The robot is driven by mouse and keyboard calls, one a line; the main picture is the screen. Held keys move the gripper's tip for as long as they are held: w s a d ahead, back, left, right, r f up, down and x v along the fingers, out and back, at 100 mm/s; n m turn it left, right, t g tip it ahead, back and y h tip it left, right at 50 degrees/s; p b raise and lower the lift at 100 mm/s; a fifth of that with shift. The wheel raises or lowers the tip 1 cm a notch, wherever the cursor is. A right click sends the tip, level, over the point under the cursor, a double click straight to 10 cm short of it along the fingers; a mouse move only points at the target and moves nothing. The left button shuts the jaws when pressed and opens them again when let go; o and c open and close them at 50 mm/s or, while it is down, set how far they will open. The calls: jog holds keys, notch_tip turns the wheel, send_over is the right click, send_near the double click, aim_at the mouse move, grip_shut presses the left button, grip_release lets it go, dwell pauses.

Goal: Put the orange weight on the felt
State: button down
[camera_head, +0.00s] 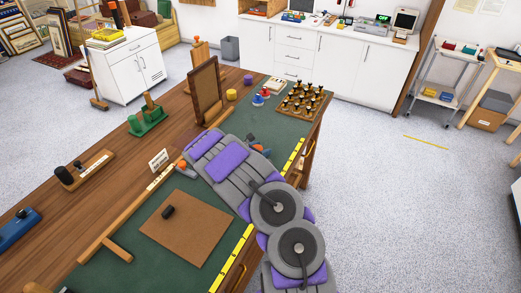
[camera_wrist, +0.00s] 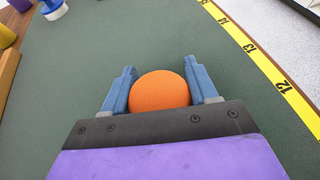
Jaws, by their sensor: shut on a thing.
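The orange weight (camera_wrist: 160,91) shows as a rounded orange top between the two blue fingers of my gripper (camera_wrist: 163,88) in the wrist view. My gripper is shut on it, with a finger at each side. The green felt (camera_wrist: 150,40) lies beneath and ahead of it; it also covers the front of the bench in the head view (camera_head: 285,131). In the head view a small orange patch of the weight (camera_head: 258,147) shows beside my arm, over the felt. I cannot tell whether its underside touches the felt.
A yellow ruler strip (camera_wrist: 255,55) runs along the felt's right edge. A blue-and-white piece (camera_wrist: 53,9) stands ahead left. In the head view a brown board (camera_head: 188,228), an upright frame (camera_head: 205,93) and a tray of several dark-and-gold pieces (camera_head: 303,99) are on the bench.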

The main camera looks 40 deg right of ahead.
jog(key=c, duration=0.6)
grip_release()
jog(key=o, duration=0.3)
jog(key=shift+d+f, duration=0.1)
jog(key=shift+d, duration=0.05)
jog(key=shift+r, duration=0.2)
jog(key=p+v, duration=0.3)
jog(key=v, duration=0.9)
jog(key=s+a+r+m+g+y, duration=0.2)
jog(key=s+r+m+g, duration=0.3)
jog(key=s+r+m, duration=1.05)
jog(key=s+a+r+m+y, duration=0.2)
jog(key=s+a+y, duration=0.3)
jog(key=s+a, duration=0.7)
jog(key=s+a+r+m+t+y, duration=0.1)
jog(key=s+a+y, duration=0.5)
jog(key=s+a, duration=0.6)
jog(key=shift+s+a+r+m, duration=0.3)
jog(key=shift+a+r+m, duration=0.35)
jog(key=shift+r, duration=0.35)
